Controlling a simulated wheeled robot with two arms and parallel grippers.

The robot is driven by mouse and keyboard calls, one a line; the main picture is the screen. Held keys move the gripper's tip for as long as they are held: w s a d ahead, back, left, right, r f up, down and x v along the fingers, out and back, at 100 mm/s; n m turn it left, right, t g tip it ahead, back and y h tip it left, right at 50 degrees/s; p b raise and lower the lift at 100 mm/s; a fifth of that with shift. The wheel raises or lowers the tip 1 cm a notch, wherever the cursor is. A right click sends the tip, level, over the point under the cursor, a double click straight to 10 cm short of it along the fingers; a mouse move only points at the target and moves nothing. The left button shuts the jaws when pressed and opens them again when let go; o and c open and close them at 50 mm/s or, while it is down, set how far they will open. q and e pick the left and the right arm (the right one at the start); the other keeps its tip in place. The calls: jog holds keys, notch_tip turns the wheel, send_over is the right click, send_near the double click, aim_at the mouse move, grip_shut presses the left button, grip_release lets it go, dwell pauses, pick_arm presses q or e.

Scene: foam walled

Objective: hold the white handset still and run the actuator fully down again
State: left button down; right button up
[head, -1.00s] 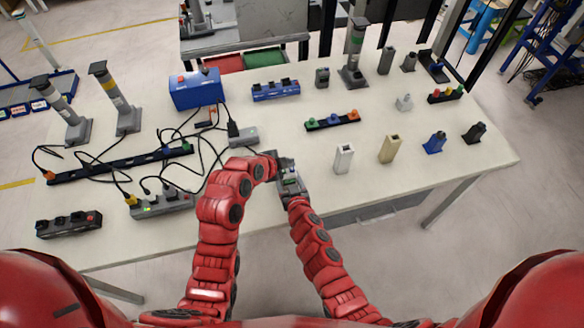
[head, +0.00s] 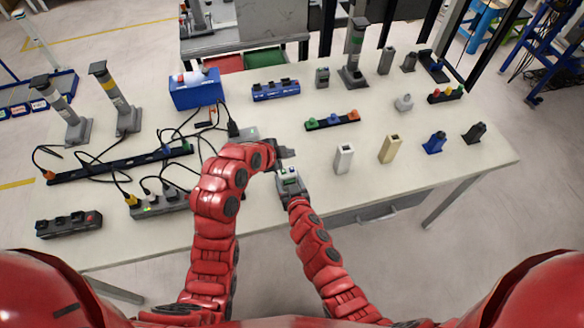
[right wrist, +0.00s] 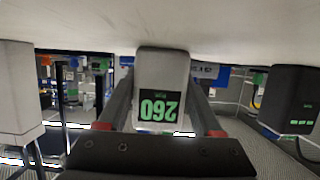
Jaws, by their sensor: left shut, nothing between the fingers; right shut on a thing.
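A white handset (right wrist: 163,75) with a green-lit display reading 260, upside down, sits between the fingers of my right gripper (right wrist: 162,130) in the right wrist view. In the head view this handset (head: 289,180) is at the table's front middle, with my right gripper (head: 292,195) shut on it from the front. My left gripper (head: 286,155) is shut and empty, just behind the handset and apart from it. Grey column actuators stand at the back middle (head: 354,52) and at the left (head: 63,105) and (head: 115,92). I cannot tell which one the handset drives.
A white block (head: 344,159), a beige block (head: 390,149) and a blue piece (head: 434,143) stand right of my grippers. Cables and a grey power strip (head: 160,204) lie left. A blue box (head: 196,92) stands behind.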

dwell(0.4)
jog(key=o, duration=1.5)
jog(key=shift+o, duration=0.2)
jog(key=shift+s, duration=0.1)
